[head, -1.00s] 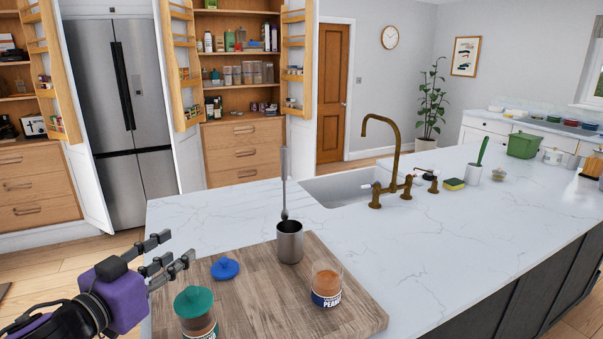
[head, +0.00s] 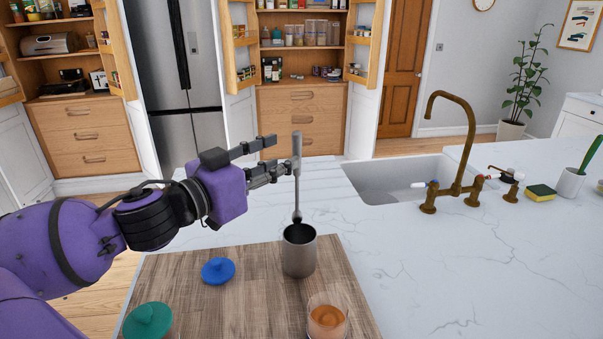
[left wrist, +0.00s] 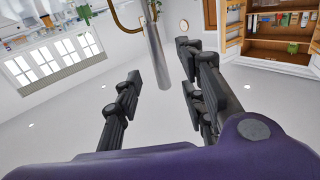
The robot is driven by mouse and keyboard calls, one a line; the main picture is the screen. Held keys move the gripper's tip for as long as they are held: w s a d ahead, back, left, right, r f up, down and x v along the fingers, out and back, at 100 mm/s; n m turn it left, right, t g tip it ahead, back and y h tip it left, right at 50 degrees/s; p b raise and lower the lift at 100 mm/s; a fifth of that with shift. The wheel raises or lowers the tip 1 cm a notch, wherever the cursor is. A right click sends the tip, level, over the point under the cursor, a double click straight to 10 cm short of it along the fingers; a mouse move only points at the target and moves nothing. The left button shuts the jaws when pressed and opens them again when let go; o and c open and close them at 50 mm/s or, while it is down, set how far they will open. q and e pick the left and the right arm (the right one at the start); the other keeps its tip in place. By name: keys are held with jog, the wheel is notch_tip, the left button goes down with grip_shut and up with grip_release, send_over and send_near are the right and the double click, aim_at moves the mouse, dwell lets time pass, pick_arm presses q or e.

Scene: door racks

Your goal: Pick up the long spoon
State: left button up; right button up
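The long spoon (head: 297,178) is grey metal and stands upright, its lower end at the mouth of a grey metal cup (head: 299,256) on the wooden board. My left gripper (head: 279,157) is open, with its fingertips close to the upper part of the spoon's handle. In the left wrist view the spoon's handle (left wrist: 156,52) shows beyond and between the two spread fingers of the left gripper (left wrist: 160,85). I cannot tell whether any finger touches it. My right gripper is not in view.
On the wooden board (head: 190,290) are a blue lid (head: 218,270), a jar with a green lid (head: 148,320) and an open glass jar (head: 328,318). A sink (head: 385,180) with a brass tap (head: 455,150) is behind to the right. The white counter right of the board is clear.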

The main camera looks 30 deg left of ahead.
aim_at(296, 175)
pick_arm(q)
jog(key=shift+b+x, duration=0.65)
jog(key=shift+x, duration=2.25)
jog(key=shift+r, duration=0.2)
jog(key=shift+c, duration=0.2)
grip_shut()
